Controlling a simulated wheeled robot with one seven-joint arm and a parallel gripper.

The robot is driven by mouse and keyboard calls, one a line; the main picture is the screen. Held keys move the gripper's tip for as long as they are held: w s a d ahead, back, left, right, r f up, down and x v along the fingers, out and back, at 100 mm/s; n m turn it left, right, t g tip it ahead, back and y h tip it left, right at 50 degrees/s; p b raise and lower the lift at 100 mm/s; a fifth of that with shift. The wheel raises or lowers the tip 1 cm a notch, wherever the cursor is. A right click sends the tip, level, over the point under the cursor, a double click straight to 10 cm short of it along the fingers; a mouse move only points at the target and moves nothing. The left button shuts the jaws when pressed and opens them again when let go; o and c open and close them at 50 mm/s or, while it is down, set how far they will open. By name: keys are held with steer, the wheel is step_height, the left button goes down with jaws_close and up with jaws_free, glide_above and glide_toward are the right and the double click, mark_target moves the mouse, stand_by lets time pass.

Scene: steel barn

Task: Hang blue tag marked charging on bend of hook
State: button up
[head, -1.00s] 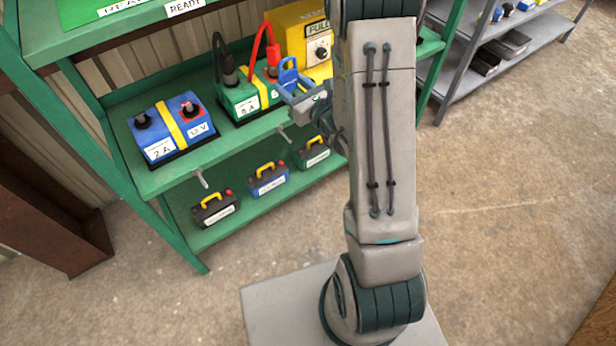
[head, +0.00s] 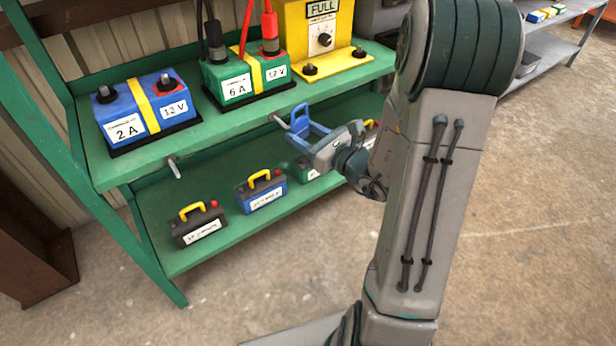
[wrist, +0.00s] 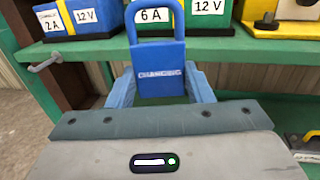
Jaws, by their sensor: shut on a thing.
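The blue tag (wrist: 160,70), marked CHARGING, stands upright with its loop at the top in the wrist view. It also shows in the head view (head: 300,120). My gripper (head: 308,132) is shut on the tag, its blue fingers either side of it, in front of the green shelf edge. One grey hook (head: 174,167) sticks out from the shelf edge below the 2 A charger; it shows left of the tag in the wrist view (wrist: 45,62). Another hook (head: 278,118) is just left of the tag in the head view; I cannot make it out in the wrist view. The tag appears apart from both hooks.
On the green shelf (head: 130,169) stand a blue 2 A charger (head: 126,118), a green 6 A charger (head: 225,80) and a yellow FULL box (head: 300,30). Small yellow-handled batteries (head: 262,190) stand on the lower shelf. The floor in front is clear.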

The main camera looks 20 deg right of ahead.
step_height(320, 180, down, 6)
steer(key=s+b, duration=0.1)
steer(key=b, duration=0.5)
steer(key=w+a+f+b, duration=0.1)
steer(key=w+a+f, duration=0.1)
steer(key=w, duration=0.7)
steer(key=shift+a+f+n+g+y+b, duration=0.25)
steer(key=shift+a+n+g+y+b, duration=0.05)
steer(key=shift+a+y+b, duration=0.1)
stand_by(0.3)
stand_by(0.6)
steer(key=o, duration=0.8)
steer(key=shift+o, duration=0.2)
